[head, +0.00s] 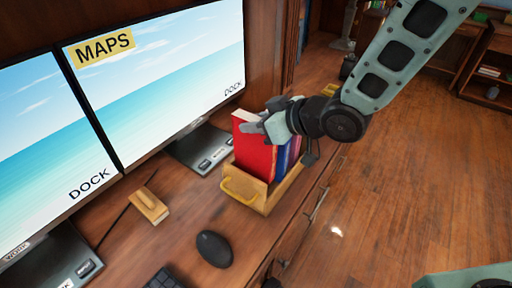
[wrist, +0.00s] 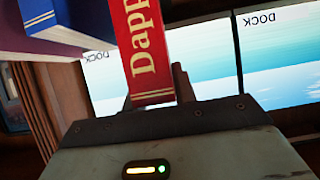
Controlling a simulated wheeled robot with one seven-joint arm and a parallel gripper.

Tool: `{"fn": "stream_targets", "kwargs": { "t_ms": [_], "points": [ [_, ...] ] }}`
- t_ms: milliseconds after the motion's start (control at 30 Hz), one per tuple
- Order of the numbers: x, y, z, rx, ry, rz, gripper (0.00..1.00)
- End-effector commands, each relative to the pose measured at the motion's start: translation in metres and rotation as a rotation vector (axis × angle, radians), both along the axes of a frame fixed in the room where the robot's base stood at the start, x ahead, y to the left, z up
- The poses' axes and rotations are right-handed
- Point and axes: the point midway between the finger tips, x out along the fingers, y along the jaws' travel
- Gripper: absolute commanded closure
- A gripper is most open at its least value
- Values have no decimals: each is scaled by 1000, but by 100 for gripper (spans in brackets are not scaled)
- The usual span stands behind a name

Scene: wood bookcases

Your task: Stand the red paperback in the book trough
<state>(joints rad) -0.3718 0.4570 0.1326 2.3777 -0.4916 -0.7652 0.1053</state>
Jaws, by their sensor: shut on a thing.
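The red paperback (head: 254,152) stands roughly upright at the near end of the wooden book trough (head: 263,198), its lower edge at or inside the trough wall; I cannot tell whether it touches the floor of the trough. My gripper (head: 262,120) is shut on the top part of the red paperback. In the wrist view the red paperback's spine (wrist: 147,50) shows gold letters between the fingers. Blue and purple books (head: 287,157) stand in the trough beside it, partly hidden by my gripper; a blue book (wrist: 65,22) also shows in the wrist view.
Two monitors (head: 165,75) stand along the back of the desk. The desk edge runs close to the trough's right side.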

Motion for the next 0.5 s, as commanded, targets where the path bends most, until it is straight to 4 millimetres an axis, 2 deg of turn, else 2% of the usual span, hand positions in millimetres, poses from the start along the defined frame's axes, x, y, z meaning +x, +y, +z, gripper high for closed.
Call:
{"fn": "stream_targets", "kwargs": {
  "t_ms": [33, 100, 267, 500],
  "points": [
    [0, 0, -10, -1, 3, -1, 100],
    [0, 1, -18, 0, 1, 2, 100],
    [0, 0, -29, 1, -1, 0, 100],
    [0, 1, -60, 1, 0, 1, 100]
  ]
}}
